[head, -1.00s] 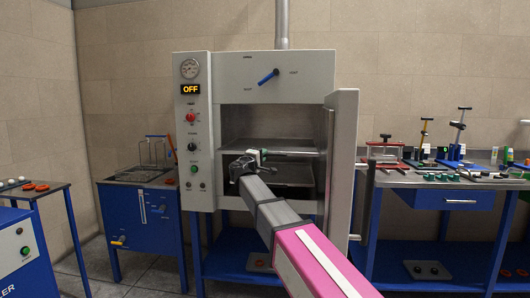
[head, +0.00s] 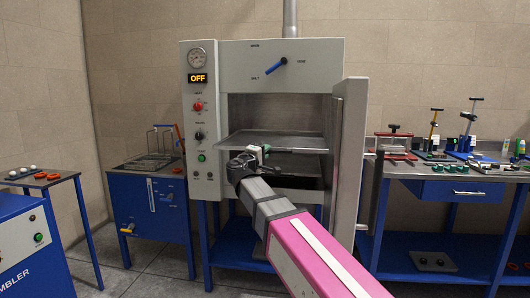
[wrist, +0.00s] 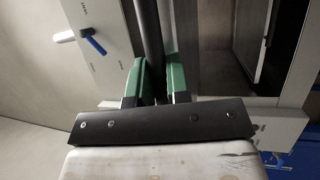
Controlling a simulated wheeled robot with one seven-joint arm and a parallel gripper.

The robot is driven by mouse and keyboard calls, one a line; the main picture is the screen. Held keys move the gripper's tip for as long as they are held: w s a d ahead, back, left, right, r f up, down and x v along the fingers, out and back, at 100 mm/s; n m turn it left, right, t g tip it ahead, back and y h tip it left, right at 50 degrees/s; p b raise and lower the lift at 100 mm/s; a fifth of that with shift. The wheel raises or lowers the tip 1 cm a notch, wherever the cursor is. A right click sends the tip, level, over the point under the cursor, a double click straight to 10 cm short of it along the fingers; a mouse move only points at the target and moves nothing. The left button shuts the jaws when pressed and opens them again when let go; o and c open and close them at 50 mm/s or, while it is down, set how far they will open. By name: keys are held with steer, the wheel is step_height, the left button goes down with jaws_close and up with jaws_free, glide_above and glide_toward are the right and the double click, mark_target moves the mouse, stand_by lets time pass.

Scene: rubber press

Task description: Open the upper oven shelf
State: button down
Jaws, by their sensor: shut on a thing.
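The oven (head: 285,60) stands open, with its door (head: 348,155) swung out at the right. The upper oven shelf (head: 285,140) is a thin grey plate, partly pulled out past the front of the chamber. My gripper (head: 258,152) is at the shelf's front edge, left of its middle. In the wrist view, the green fingers (wrist: 158,82) of my gripper are closed on the dark edge of the upper shelf (wrist: 150,40). The lower shelf (head: 295,168) sits inside below it, partly hidden by my arm.
A blue cabinet (head: 150,215) with a wire basket stands left of the oven. A workbench (head: 440,180) with clamps and tools stands at the right, behind the open door. A blue machine (head: 32,250) is at the lower left. Floor between is clear.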

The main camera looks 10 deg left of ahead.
steer(key=c, duration=1.1)
jaws_free()
steer(key=v, duration=1)
steer(key=shift+s, duration=0.35)
steer(key=shift+a+f, duration=0.15)
